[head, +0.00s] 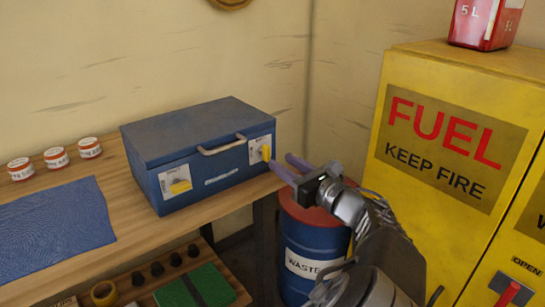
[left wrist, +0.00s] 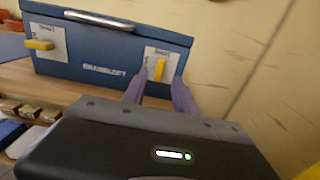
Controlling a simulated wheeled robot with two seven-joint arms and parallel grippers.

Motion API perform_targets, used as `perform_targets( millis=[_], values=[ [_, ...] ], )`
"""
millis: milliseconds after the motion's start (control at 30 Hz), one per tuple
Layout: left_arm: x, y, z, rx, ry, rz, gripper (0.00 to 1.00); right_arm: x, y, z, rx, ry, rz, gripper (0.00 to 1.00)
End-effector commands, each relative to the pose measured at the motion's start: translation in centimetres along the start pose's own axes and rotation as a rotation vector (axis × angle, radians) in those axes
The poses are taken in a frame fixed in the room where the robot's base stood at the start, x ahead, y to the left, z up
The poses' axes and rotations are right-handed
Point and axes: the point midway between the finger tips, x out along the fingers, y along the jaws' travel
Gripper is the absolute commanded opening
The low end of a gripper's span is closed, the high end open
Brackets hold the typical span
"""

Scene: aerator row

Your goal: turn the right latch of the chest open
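The blue chest (head: 190,140) stands on the wooden bench, lid shut, with a grey handle on its front. Its right latch (head: 266,153) is a yellow knob on a white plate, standing upright; it also shows in the left wrist view (left wrist: 160,68). The left latch (head: 180,187) has its yellow knob lying roughly level. My left gripper (head: 281,160) is open, its purple fingers pointing at the right latch. In the left wrist view the fingers (left wrist: 159,82) appear on either side of the right latch's lower part. I cannot tell whether they touch it. My right gripper is not in view.
A blue waste drum (head: 305,245) with a red top stands below my left gripper. A yellow fuel cabinet (head: 450,120) with a red can (head: 485,22) on top stands to the right. Several small tins and a blue mat (head: 55,230) lie left of the chest.

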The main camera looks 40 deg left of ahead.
Motion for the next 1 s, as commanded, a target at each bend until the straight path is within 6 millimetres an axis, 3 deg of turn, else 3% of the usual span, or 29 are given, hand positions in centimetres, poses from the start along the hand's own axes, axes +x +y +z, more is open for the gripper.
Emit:
perform_targets(
  millis=[300,667,1000],
  values=[
    [4.7,0.0,-0.1,0.000,0.000,0.002,0.35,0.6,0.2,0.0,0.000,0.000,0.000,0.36],
    [5.3,0.0,0.0,0.000,0.000,0.000,0.35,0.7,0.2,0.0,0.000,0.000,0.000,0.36],
    [5.3,0.0,0.0,0.000,0.000,0.000,0.08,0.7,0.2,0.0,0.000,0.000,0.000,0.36]
  ],
)
